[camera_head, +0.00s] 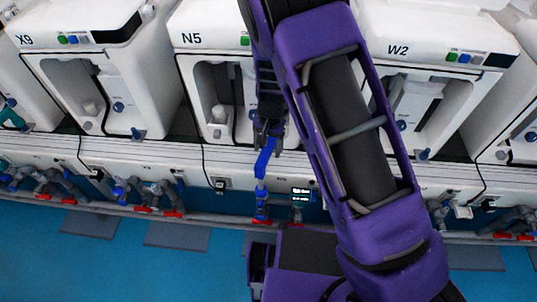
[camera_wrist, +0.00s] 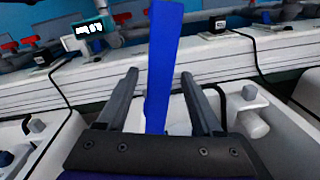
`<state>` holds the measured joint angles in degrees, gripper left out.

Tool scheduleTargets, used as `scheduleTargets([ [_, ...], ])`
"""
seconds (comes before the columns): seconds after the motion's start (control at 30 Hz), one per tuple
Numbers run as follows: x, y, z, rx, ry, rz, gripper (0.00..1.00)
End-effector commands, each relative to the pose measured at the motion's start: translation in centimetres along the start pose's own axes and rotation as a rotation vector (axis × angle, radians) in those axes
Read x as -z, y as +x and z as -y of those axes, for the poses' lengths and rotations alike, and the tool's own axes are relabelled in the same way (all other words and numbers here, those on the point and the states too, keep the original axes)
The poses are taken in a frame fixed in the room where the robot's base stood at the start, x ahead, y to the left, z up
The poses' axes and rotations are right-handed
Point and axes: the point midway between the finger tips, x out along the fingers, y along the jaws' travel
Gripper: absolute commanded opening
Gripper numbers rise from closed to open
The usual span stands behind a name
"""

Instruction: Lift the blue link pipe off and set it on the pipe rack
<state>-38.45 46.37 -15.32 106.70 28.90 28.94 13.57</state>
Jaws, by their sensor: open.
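The blue link pipe (camera_head: 264,164) stands upright with a bent upper part, below the N5 station in the head view. In the wrist view the blue link pipe (camera_wrist: 165,55) is a long flat-looking blue bar that runs between the fingers. My gripper (camera_head: 268,130) is at the pipe's upper end. My gripper (camera_wrist: 158,76) has its two dark fingers apart, one on each side of the pipe, with gaps visible. The pipe's lower end meets a blue fitting (camera_head: 261,190) above a red valve part. I cannot make out a pipe rack in either view.
White stations N5 (camera_head: 203,70), W2 (camera_head: 440,70) and X9 (camera_head: 75,50) stand along the white bench. A small meter with a lit display (camera_head: 301,193) is right of the pipe. Pipes with red valves (camera_head: 172,213) run along the bench front. The blue floor (camera_head: 130,275) is open.

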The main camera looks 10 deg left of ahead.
Motion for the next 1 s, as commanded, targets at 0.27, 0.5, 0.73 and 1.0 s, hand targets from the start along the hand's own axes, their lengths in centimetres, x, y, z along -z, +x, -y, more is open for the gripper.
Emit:
scheduleTargets([
  [0.27, -0.4, 3.9, -0.2, -0.001, 0.001, 0.002, 0.68],
  [0.5, -0.4, 3.9, -0.1, -0.001, 0.001, 0.001, 0.62],
  [0.73, -0.4, 3.9, -0.1, -0.001, 0.001, 0.001, 0.21],
  [1.0, -0.4, 3.9, -0.1, -0.001, 0.001, 0.000, 0.00],
])
